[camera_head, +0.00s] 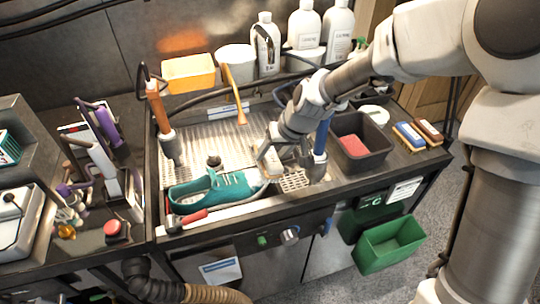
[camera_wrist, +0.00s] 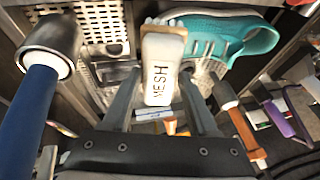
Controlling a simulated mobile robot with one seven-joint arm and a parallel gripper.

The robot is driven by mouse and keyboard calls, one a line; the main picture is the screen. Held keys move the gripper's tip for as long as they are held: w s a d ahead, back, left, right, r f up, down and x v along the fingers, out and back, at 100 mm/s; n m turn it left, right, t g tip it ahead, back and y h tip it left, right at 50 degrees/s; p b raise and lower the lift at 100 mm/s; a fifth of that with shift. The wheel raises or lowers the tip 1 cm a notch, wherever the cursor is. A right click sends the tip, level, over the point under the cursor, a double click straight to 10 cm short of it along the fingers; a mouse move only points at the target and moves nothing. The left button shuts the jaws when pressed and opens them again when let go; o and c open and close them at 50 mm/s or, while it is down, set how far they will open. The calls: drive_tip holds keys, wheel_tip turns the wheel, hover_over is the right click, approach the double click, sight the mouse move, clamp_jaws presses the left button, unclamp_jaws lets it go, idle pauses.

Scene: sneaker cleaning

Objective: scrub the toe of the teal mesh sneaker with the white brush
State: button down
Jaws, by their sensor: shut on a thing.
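The teal mesh sneaker (camera_head: 215,190) lies on its side or sole in the metal sink, its pale toe end pointing right in the head view. In the wrist view the sneaker (camera_wrist: 252,38) is at the top. My gripper (camera_head: 270,160) is at the toe end. It is shut on the white brush (camera_head: 271,166), whose handle reads "MESH" in the wrist view (camera_wrist: 160,70). The brush's tan far end is close to the pale toe; I cannot tell whether the bristles touch it. My gripper hides part of the brush in the head view.
A blue-handled tool (camera_head: 321,138) stands right beside my gripper. An orange-handled tool (camera_head: 159,112) stands at the sink's left. A red-handled tool (camera_head: 188,219) lies at the front edge. A dark bin (camera_head: 375,128) with a red sponge is to the right. Bottles (camera_head: 303,25) line the back.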

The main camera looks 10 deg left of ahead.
drive_tip(key=shift+w+d+r+p, duration=0.15)
drive_tip(key=shift+r+p, duration=0.35)
drive_tip(key=shift+r, duration=0.25)
drive_tip(key=shift+w+d+r+p, duration=0.1)
drive_tip(key=shift+r+p, duration=0.35)
drive_tip(key=shift+r, duration=0.3)
drive_tip(key=shift+f, duration=0.15)
drive_tip(key=shift+g, duration=0.3)
drive_tip(key=shift+s+a+f+b, duration=0.2)
drive_tip(key=shift+f+b, duration=0.55)
drive_tip(key=shift+f, duration=0.35)
drive_tip(key=shift+s+a+f+b, duration=0.15)
drive_tip(key=shift+a+f+b, duration=0.1)
drive_tip(key=shift+f+b, duration=0.75)
drive_tip(key=shift+s+a+f+b, duration=0.2)
drive_tip(key=shift+f+b, duration=0.35)
drive_tip(key=shift+f, duration=0.7)
drive_tip(key=shift+s+a+f+b, duration=0.1)
drive_tip(key=shift+a+f+b, duration=0.05)
drive_tip(key=shift+f+b, duration=0.45)
